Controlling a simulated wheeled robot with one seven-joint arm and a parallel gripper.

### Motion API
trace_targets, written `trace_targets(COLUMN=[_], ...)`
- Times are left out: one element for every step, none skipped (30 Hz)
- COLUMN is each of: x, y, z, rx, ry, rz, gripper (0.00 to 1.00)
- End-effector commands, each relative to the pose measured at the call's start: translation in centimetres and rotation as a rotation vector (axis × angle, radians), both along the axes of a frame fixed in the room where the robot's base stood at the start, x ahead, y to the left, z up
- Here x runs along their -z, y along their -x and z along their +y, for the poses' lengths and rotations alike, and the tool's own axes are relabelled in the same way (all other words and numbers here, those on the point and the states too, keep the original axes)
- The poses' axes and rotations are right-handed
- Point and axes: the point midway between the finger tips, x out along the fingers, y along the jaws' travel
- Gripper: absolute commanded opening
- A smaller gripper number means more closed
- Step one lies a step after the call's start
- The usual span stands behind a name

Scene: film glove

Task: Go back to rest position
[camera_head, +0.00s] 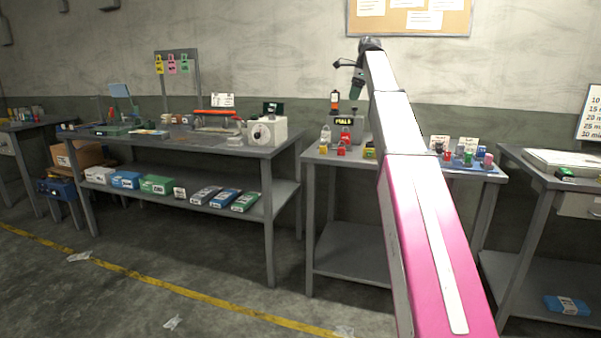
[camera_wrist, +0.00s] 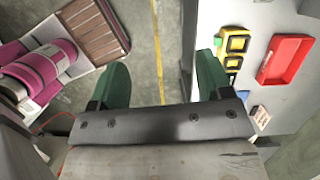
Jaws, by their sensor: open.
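My gripper (camera_wrist: 163,76) is open in the wrist view, its two green fingers wide apart with nothing between them. Bare floor and a yellow line show beyond the gap. In the head view my pink and white arm rises from the lower right. Its dark end with my gripper (camera_head: 357,80) is raised in front of the wall, above the middle table (camera_head: 345,263). The gripper is small there and its fingers are hard to make out.
A long workbench (camera_head: 222,150) with several boxes on its shelf stands left. Another table (camera_head: 535,177) stands right. In the wrist view a red tray (camera_wrist: 285,59) lies on a pale surface beside the right finger. Floor in front is mostly clear.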

Motion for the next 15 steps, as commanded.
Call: trace_targets(x=[1.3,2.1,3.0,3.8,4.6,5.9,6.8,7.8,9.3,10.6,11.9,13.9,15.4,17.1,19.1], y=[0.3,0.4,0.4,0.5,0.6,0.8,0.9,1.0,1.2,1.5,1.8,2.2,2.6,2.9,3.5], z=[0.1,0.1,0.1,0.2,0.2,0.3,0.3,0.3,0.4,0.5,0.5,0.6,0.7,0.8,0.8], rx=[-0.016,-0.029,-0.044,-0.059,-0.072,-0.093,-0.109,-0.126,-0.152,-0.174,-0.199,-0.235,-0.263,-0.293,-0.334], ry=[0.003,0.006,0.008,0.011,0.013,0.017,0.021,0.025,0.03,0.034,0.039,0.046,0.052,0.058,0.067], rz=[-0.002,-0.004,-0.007,-0.011,-0.014,-0.017,-0.02,-0.024,-0.028,-0.032,-0.038,-0.042,-0.049,-0.054,-0.061], gripper=[0.72,0.72,0.72,0.72,0.72,0.72,0.72,0.72,0.72,0.72,0.72,0.72,0.72,0.72,0.72])
